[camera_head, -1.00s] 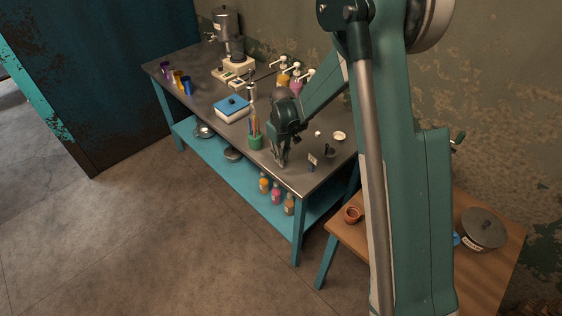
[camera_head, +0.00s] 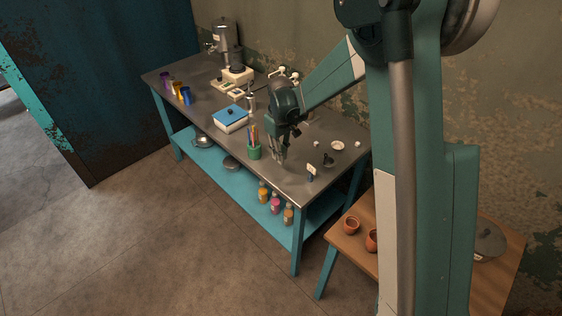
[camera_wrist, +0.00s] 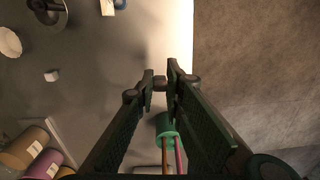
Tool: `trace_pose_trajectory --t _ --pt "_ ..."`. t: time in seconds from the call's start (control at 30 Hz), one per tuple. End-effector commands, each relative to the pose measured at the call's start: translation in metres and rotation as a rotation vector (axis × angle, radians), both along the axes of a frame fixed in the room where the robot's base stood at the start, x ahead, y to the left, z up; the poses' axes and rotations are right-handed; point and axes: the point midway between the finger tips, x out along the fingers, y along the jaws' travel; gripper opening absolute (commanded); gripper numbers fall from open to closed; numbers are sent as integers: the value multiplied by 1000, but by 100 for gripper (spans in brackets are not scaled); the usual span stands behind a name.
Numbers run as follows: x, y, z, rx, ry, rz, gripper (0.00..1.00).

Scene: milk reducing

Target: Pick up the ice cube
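The ice cube appears to be the small white cube (camera_head: 316,144) on the metal tabletop, just left of a white dish (camera_head: 338,146) in the head view. In the wrist view the cube (camera_wrist: 52,75) lies left of my fingers, below the dish (camera_wrist: 9,42). My gripper (camera_head: 278,158) points down over the front part of the table, between the green straw cup and a small sign. In the wrist view my gripper (camera_wrist: 161,70) has its two fingers apart with nothing between them, so it is open and empty. The cube is well clear of the fingers.
The green cup (camera_head: 254,152) with straws stands close to my gripper. A small sign (camera_head: 312,171) and a dark tool (camera_head: 328,160) are to the right. Pump bottles stand behind the arm, partly hidden. A second small white piece (camera_head: 358,144) lies right of the dish.

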Motion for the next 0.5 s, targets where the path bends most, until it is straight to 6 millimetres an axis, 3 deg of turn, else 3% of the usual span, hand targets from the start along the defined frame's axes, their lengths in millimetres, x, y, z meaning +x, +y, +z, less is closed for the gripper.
trace_pose_trajectory --t 0.2,0.5 --pt "0 0 18 0 0 0 7" --pt "0 0 22 0 0 0 7"
